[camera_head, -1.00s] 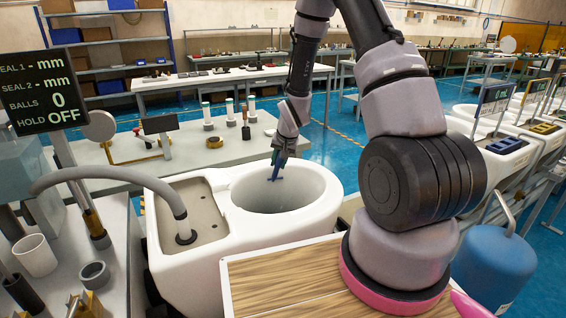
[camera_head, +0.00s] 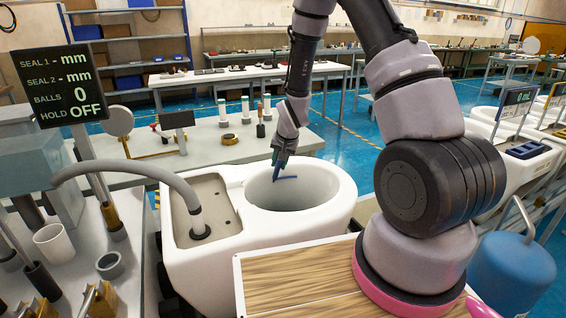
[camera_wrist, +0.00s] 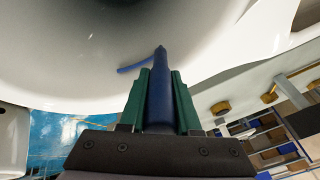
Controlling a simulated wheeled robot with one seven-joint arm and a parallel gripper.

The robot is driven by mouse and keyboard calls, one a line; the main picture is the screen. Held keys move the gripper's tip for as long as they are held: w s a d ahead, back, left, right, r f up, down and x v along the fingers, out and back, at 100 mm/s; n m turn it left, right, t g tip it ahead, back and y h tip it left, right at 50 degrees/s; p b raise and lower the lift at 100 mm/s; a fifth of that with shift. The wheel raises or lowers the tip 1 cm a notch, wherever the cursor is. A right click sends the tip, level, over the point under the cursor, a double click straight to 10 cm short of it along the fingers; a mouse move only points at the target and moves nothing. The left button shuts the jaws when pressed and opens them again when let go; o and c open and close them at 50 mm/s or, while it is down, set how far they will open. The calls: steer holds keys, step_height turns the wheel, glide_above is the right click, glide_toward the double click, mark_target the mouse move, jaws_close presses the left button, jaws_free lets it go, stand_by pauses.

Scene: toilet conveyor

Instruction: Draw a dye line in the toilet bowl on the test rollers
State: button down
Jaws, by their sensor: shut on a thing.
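The white toilet bowl (camera_head: 335,205) stands in front of me, with a grey hose (camera_head: 125,168) running into the deck at its left. My gripper (camera_head: 279,160) reaches down at the far rim of the bowl. In the wrist view my gripper (camera_wrist: 160,100) has green fingers shut on a blue dye pen (camera_wrist: 160,85). The pen's tip is at the inner bowl wall, touching or very near it. A short blue dye line (camera_wrist: 136,65) runs left from the tip on the white wall. The dye line (camera_head: 287,178) also shows in the head view.
A sign (camera_head: 60,85) at left reads seals "- mm", balls 0, hold OFF. A grey cup (camera_head: 58,243) and fittings stand on the left bench. A blue tank (camera_head: 512,270) is at right. More toilets (camera_head: 500,125) line the right side.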

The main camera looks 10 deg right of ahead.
steer(key=shift+s+a, duration=1.15)
steer(key=shift+a, duration=1.75)
steer(key=w+v, duration=0.1)
steer(key=v, duration=1.2)
steer(key=shift+r, duration=0.25)
steer(key=shift+d, duration=0.1)
steer(key=w+d+f+n+y, duration=0.1)
steer(key=d+f+n, duration=0.1)
steer(key=d+f, duration=0.2)
steer(key=w+d+f+n+g+y, duration=0.1)
steer(key=d+f, duration=0.4)
steer(key=d, duration=0.6)
steer(key=shift+w+n, duration=0.5)
steer(key=shift+n, duration=0.8)
